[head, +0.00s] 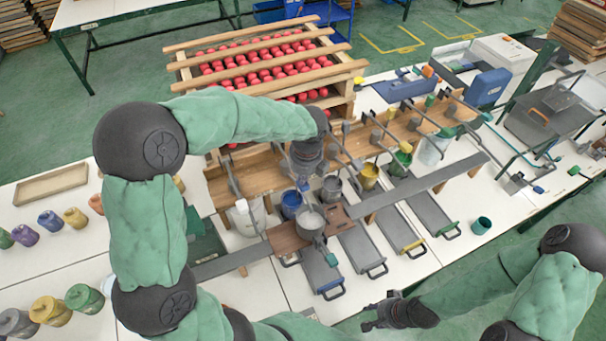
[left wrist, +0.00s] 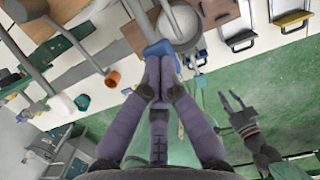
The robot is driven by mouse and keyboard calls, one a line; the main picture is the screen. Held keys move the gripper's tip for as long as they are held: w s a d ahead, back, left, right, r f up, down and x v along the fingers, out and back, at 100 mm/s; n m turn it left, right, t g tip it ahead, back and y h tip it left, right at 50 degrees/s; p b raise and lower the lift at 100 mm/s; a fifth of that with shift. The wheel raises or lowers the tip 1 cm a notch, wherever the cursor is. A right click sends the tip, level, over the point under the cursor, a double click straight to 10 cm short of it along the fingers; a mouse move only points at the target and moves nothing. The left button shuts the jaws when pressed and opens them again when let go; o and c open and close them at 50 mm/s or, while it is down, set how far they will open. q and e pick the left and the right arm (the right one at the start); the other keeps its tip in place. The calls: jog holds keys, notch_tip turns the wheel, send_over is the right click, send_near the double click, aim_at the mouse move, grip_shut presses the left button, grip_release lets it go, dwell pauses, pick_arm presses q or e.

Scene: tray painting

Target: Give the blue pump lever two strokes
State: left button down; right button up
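My left gripper (head: 307,172) points down over the near edge of the wooden pump rack (head: 235,172), just above the blue paint pot (head: 291,205). In the left wrist view its two fingers (left wrist: 160,65) are closed together on a blue piece, which looks like the end of the blue pump lever (left wrist: 158,47). In the head view my gripper and wrist hide most of this lever. My right gripper (head: 377,316) is low at the front, away from the rack, with its fingers apart and empty; it also shows in the left wrist view (left wrist: 238,112).
A grey pan (head: 311,222) of pale paint sits on a brown board just in front of the blue pot. Other pots, including a yellow one (head: 368,175), line the rack. Several grey trays (head: 362,248) lie in front. A wooden crate of red balls (head: 352,70) stands behind.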

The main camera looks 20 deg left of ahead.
pick_arm(q)
jog(key=shift+f+b, duration=2.3)
jog(key=shift+f, duration=1.85)
notch_tip(320, 180, up, 12)
jog(key=p, duration=1)
jog(key=shift+f, duration=0.25)
jog(key=shift+f, duration=0.1)
jog(key=shift+f+b, duration=3.4)
jog(key=shift+f, duration=2.25)
notch_tip(320, 180, up, 12)
jog(key=p, duration=1)
jog(key=shift+f, duration=0.25)
jog(key=shift+f, duration=0.1)
